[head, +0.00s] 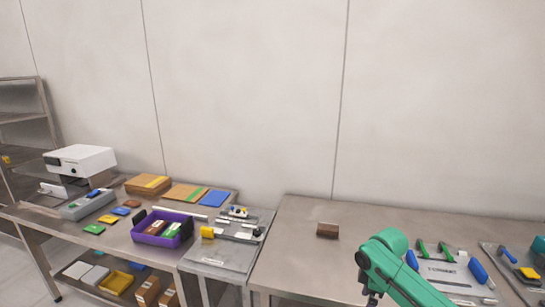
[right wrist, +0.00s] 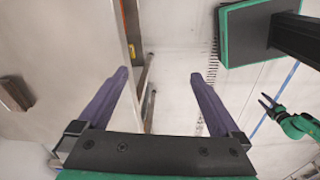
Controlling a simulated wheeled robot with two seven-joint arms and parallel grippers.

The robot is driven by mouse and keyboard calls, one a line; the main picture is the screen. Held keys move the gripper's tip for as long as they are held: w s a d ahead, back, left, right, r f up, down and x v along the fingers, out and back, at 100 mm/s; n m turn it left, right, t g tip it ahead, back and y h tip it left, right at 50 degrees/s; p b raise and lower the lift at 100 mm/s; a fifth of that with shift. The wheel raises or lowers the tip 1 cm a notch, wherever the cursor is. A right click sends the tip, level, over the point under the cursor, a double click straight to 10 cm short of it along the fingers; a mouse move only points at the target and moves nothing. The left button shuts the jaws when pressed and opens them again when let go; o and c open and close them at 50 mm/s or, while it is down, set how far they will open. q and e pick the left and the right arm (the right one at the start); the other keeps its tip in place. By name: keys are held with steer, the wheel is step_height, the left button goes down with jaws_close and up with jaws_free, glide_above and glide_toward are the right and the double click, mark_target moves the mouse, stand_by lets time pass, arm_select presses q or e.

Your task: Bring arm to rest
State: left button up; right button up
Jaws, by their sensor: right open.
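My right arm (head: 392,268) is green and comes into the head view at the lower right, in front of the right-hand table. Its gripper cannot be made out in the head view. In the right wrist view my right gripper (right wrist: 158,85) shows two purple fingers spread wide with nothing between them. Floor shows beyond the fingers. A green arm end with dark prongs (right wrist: 268,106), seemingly my left gripper, is at the right of the right wrist view, too small to judge. No left arm shows in the head view.
A steel table (head: 290,262) carries a small brown block (head: 327,230) and tool boards (head: 450,268) at right. A shelf rack (head: 42,112) stands far left.

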step_height(320, 180, down, 10)
steer(key=w+m, duration=0.1)
steer(key=m, duration=0.2)
steer(key=s+d+f+m+t, duration=0.1)
steer(key=s+f+m, duration=0.1)
steer(key=s+f, duration=0.5)
steer(key=s+d+f+m+t, duration=0.1)
steer(key=s+f+m, duration=0.15)
steer(key=f, duration=0.75)
arm_select(q)
steer(key=shift+w+f+b, duration=0.35)
steer(key=shift+f, duration=0.05)
arm_select(e)
steer(key=s+f+m, duration=0.1)
steer(key=s+f, duration=0.4)
steer(key=s, duration=0.6)
steer(key=s+a+f+m+g, duration=0.1)
steer(key=s+f, duration=0.4)
steer(key=s, duration=0.6)
steer(key=s+f+m, duration=0.1)
steer(key=s+f, duration=0.4)
steer(key=s, duration=0.6)
steer(key=shift+s+a+f+m+g+h, duration=0.15)
steer(key=shift+s+f+m+g+h, duration=0.15)
steer(key=shift+s+f+m+g, duration=0.1)
